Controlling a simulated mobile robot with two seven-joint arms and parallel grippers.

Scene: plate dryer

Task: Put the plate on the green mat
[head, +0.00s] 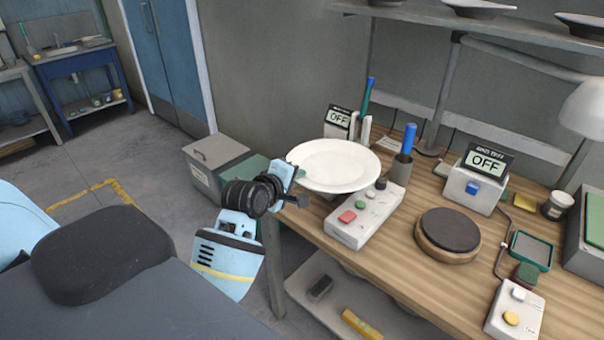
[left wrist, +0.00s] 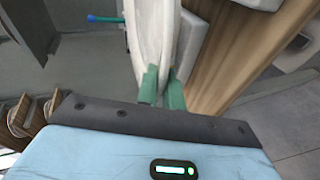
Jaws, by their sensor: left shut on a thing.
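A white plate (head: 334,165) is held roughly level above the left end of the wooden table. My left gripper (head: 290,188) is shut on its near left rim. In the left wrist view the plate (left wrist: 146,35) shows edge-on between the green fingertips (left wrist: 161,90). A green flat surface (head: 596,218) shows at the far right, in a grey frame cut off by the picture edge; I cannot tell for sure that it is the green mat. My right gripper is not in view.
Under and beside the plate is a white box with red and green buttons (head: 362,216). A round dark-topped stand (head: 449,231), a blue-handled tool in a cup (head: 399,171), OFF display boxes (head: 472,192) and a small teal-framed tray (head: 530,251) crowd the table. A shelf (head: 500,25) hangs above.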

